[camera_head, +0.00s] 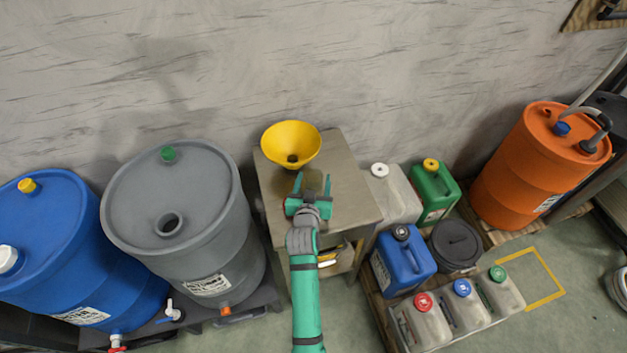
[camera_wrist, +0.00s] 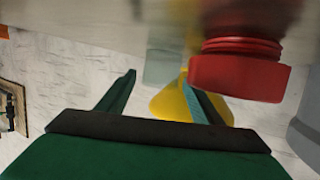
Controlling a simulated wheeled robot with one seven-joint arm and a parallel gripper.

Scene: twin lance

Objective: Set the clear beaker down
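My gripper (camera_head: 314,181) is over the small metal table (camera_head: 350,195), in front of the yellow funnel (camera_head: 283,140). Its two green fingers stand wide apart, and they also show in the wrist view (camera_wrist: 159,74). A pale, see-through shape (camera_wrist: 163,55), likely the clear beaker, shows between the fingertips in the wrist view, nearer the right one. I cannot tell whether it touches that finger or stands beyond it. No gap closes around it. In the head view I cannot make out the beaker. The funnel (camera_wrist: 170,102) appears behind the right finger in the wrist view.
A blurred red capped thing (camera_wrist: 238,70) is close to the right finger in the wrist view. A grey drum (camera_head: 175,215) stands left of the table. Blue (camera_head: 403,262) and green (camera_head: 434,190) canisters stand at its right. The table's right side looks bare.

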